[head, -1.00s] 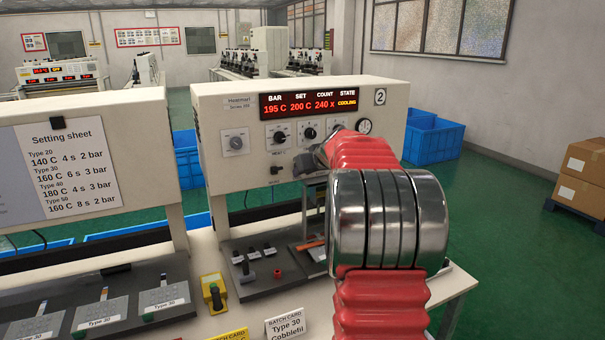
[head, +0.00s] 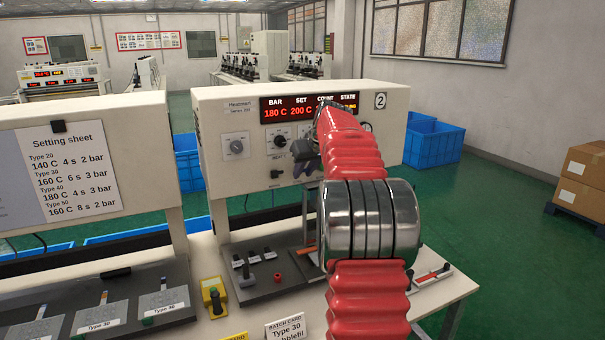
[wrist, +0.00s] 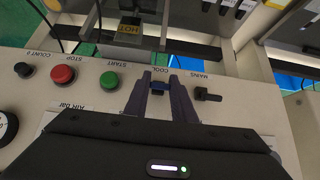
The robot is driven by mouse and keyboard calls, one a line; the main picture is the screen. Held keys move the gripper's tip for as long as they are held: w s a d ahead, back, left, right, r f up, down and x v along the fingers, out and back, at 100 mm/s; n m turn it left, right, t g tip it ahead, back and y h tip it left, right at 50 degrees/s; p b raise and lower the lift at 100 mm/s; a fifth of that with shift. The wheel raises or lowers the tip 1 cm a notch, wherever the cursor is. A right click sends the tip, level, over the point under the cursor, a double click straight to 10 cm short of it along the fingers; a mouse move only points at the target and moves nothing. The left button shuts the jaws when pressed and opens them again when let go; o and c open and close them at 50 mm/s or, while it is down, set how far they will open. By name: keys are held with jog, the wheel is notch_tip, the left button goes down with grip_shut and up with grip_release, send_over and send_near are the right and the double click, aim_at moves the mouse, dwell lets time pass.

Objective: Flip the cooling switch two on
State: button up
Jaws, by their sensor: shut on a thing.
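In the head view my gripper (head: 306,168) is at the lower front of machine two (head: 225,180), and my red arm hides the switch. My arm covers most of the COUNT and STATE readings. I cannot tell which way the lever is tipped.
The black MAINS toggle (wrist: 208,95) sits close beside my right finger in the wrist view. The green START button (wrist: 109,79) and red STOP button (wrist: 62,75) are to the left.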

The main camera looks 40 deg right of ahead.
jog(key=shift+w+a+r, duration=0.1)
jog(key=shift+w+r, duration=0.05)
jog(key=shift+r, duration=0.05)
dwell(0.3)
jog(key=o, duration=0.8)
jog(key=shift+o, duration=1.3)
jog(key=v, duration=1.3)
jog(key=shift+r, duration=0.4)
